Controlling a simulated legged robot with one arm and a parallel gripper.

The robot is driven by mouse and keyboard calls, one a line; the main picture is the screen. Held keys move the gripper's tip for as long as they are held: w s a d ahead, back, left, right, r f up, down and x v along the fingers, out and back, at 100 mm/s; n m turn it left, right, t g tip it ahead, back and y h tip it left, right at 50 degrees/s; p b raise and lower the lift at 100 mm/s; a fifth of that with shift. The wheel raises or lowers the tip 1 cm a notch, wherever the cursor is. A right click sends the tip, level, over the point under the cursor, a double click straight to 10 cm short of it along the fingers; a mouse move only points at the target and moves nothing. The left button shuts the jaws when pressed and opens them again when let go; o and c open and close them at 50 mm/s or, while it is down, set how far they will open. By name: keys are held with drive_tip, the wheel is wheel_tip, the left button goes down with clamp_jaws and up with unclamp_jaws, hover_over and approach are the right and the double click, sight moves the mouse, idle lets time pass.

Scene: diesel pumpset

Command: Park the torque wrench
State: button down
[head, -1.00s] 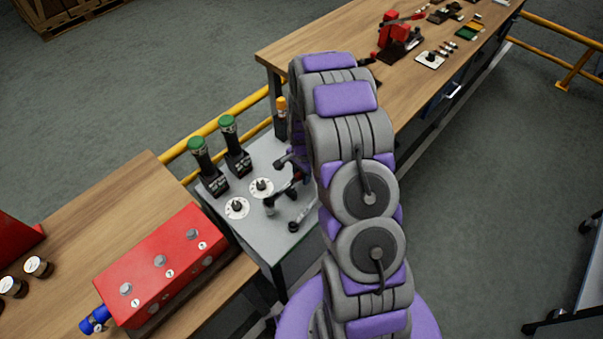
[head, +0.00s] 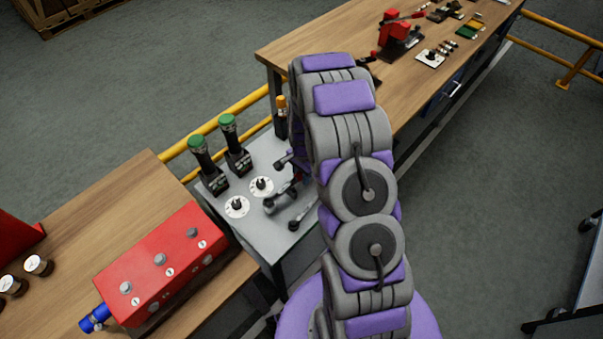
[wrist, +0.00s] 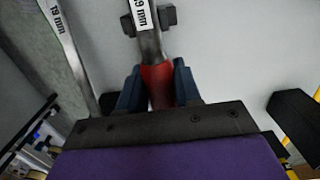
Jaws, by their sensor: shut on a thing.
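In the wrist view my gripper (wrist: 157,92) has its blue fingers shut on either side of a red grip section of a wrench (wrist: 150,42). A grey metal shaft with a "19 mm" label runs up from the grip, with a dark block crossing behind it. A second labelled metal shaft (wrist: 66,38) lies to the left, apart from my fingers. In the head view my arm hides most of the gripper. Wrench ends (head: 278,199) show beside the arm, over the grey cabinet top. I cannot tell whether the held wrench touches a rest.
The grey cabinet top (head: 240,222) carries two green-capped black handles (head: 234,148) and two white dials (head: 237,207). A red box (head: 165,265) stands on the near wooden bench. Another wooden bench (head: 340,40) lies behind my arm. A yellow rail (head: 240,108) runs behind the cabinet.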

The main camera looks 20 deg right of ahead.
drive_tip(key=shift+f, duration=0.5)
drive_tip(key=c, duration=0.7)
unclamp_jaws()
drive_tip(key=shift+r, duration=0.1)
wheel_tip(320, 180, up, 17)
drive_tip(key=p, duration=0.2)
drive_tip(key=shift+w+d, duration=0.25)
drive_tip(key=shift+d, duration=0.15)
drive_tip(key=shift+r, duration=0.15)
